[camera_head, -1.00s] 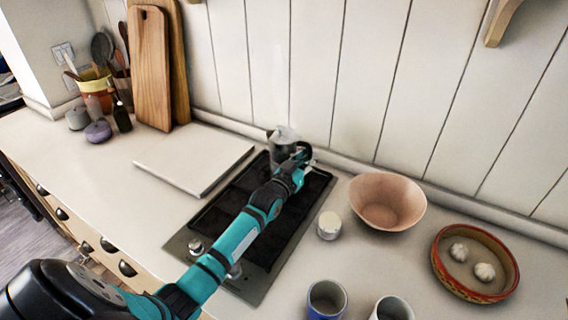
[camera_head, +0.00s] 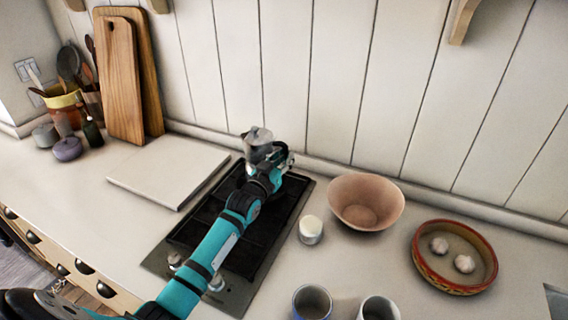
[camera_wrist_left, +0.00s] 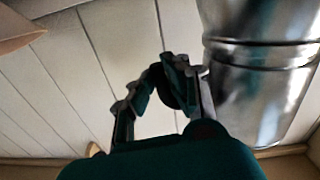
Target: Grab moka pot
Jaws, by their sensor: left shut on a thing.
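The moka pot (camera_head: 257,146) is a shiny metal pot at the back of the dark hob (camera_head: 214,222), near the wall. It looks upright. My left gripper (camera_head: 281,162) is at its right side, shut on it, with the arm reaching across the hob. In the left wrist view the pot (camera_wrist_left: 258,75) fills the right side, and the gripper's fingers (camera_wrist_left: 160,90) are beside its body. The exact contact and the pot's base are hidden, so I cannot tell whether it rests on the hob. My right gripper is not in view.
A white slab (camera_head: 168,170) lies left of the hob. A small white jar (camera_head: 311,230), a pink bowl (camera_head: 365,203) and a red-rimmed dish (camera_head: 454,288) stand to the right. Two cups, one blue (camera_head: 312,303) and one grey (camera_head: 379,309), are in front. Cutting boards (camera_head: 122,80) lean at the back left.

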